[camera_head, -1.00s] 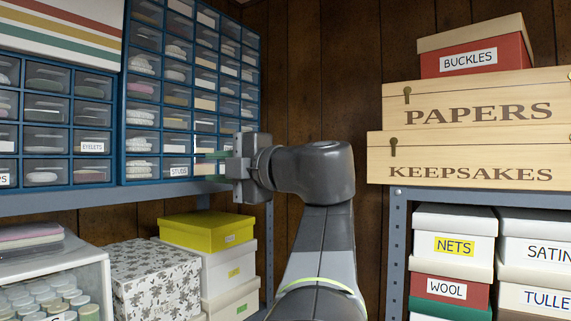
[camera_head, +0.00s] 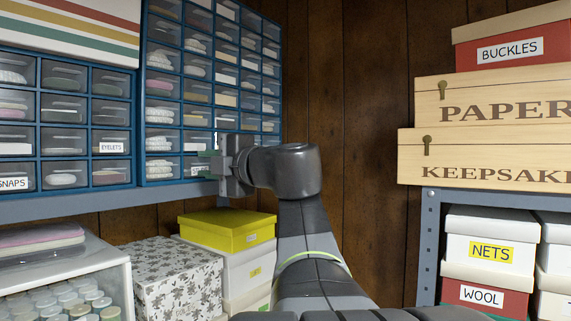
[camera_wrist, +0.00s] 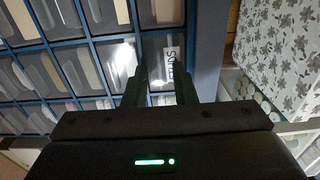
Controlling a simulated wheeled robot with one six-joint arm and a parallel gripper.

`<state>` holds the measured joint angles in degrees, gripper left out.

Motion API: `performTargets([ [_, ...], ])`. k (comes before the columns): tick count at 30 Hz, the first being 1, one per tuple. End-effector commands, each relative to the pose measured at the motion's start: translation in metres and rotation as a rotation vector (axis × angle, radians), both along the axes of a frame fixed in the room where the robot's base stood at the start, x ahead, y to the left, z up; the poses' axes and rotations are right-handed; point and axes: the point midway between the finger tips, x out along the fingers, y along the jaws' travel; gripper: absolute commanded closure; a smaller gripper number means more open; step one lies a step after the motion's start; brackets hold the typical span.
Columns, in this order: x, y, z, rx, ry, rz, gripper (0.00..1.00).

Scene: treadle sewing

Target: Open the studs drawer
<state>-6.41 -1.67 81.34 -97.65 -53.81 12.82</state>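The studs drawer (camera_head: 192,168) is a small clear-fronted drawer in the bottom row of the tall blue drawer cabinet (camera_head: 143,110). It looks shut. Its label is partly covered by my gripper (camera_head: 208,163) in the head view. In the wrist view the studs drawer (camera_wrist: 158,55) and its sideways STUDS label lie just beyond the fingertips. My gripper (camera_wrist: 160,82) is open, with one dark finger on each side of a gap in front of the drawer.
Below are a yellow box (camera_head: 225,232) and a floral box (camera_head: 172,283). At right stand wooden crates (camera_head: 500,160) and a metal rack (camera_head: 427,245).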

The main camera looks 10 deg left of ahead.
Motion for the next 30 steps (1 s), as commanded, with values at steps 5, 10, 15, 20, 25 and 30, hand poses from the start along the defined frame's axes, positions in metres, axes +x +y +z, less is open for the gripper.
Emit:
performTargets([
  [5, -0.0001, -0.0002, -0.0001, 0.000, 0.000, 0.000, 1.00],
  [10, -0.0001, -0.0002, -0.0002, 0.000, 0.000, 0.000, 1.00],
  [15, -0.0001, -0.0002, -0.0003, -0.001, 0.001, 0.000, 1.00],
  [20, -0.0001, -0.0002, -0.0004, -0.001, 0.001, 0.000, 1.00],
  [25, -0.0001, -0.0002, -0.0004, -0.001, 0.001, 0.000, 1.00],
  [30, -0.0001, -0.0002, -0.0005, -0.001, 0.001, 0.001, 1.00],
])
